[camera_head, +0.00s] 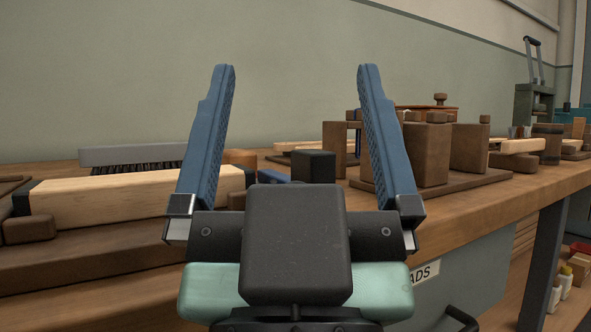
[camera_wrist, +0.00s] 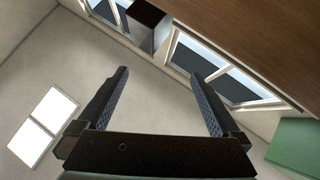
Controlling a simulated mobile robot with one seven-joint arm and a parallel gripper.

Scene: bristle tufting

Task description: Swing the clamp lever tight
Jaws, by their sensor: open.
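My gripper (camera_head: 296,68) is open and empty, its two blue fingers pointing up in front of the bench. It also shows open in the wrist view (camera_wrist: 160,73), with nothing between the fingers. A pale wooden bar (camera_head: 135,197) lies in a brown wooden fixture (camera_head: 100,262) on the left, partly behind the left finger. A small blue part (camera_head: 272,176) and a dark block (camera_head: 314,166) show beyond the gripper, low between the fingers. The blue part may be the clamp lever; my gripper hides much of that area, so I cannot tell its position.
A bristled strip with a grey back (camera_head: 130,155) lies behind the bar. Several brown wooden blocks (camera_head: 468,148) stand on the bench (camera_head: 480,215) at right. A green hand press (camera_head: 533,100) stands farther right. The wrist view shows mostly wall and windows (camera_wrist: 225,75).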

